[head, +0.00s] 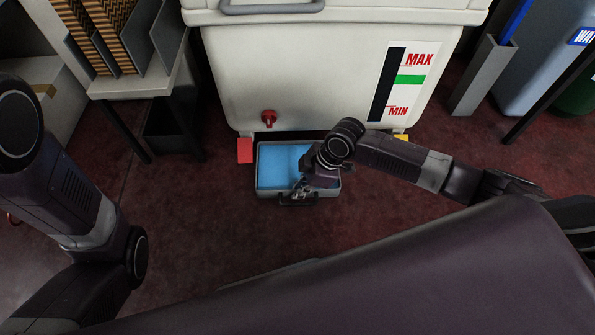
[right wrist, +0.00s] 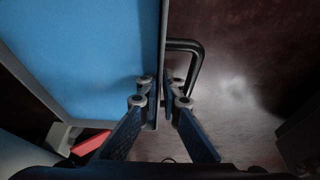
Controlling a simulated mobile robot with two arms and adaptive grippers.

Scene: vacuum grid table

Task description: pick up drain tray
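The drain tray (head: 262,188) is a shallow grey box with a blue inside and a dark handle on its front side. It is on the floor under the front of the white tank. My right gripper (head: 301,187) is at the front rim and hides part of the tray's right half. In the right wrist view the tray (right wrist: 85,50) shows at left. There the right gripper's fingers (right wrist: 158,84) are close together on both sides of the rim, one inside the tray, one between wall and handle (right wrist: 196,60). They look shut on the rim. My left gripper is out of view.
The white tank (head: 300,70) with a red tap (head: 269,118) rises behind the tray. A red block (head: 244,150) is left of the tray and a yellow one (head: 401,136) to the right. A shelf stand (head: 145,85) is at left. The floor in front is clear.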

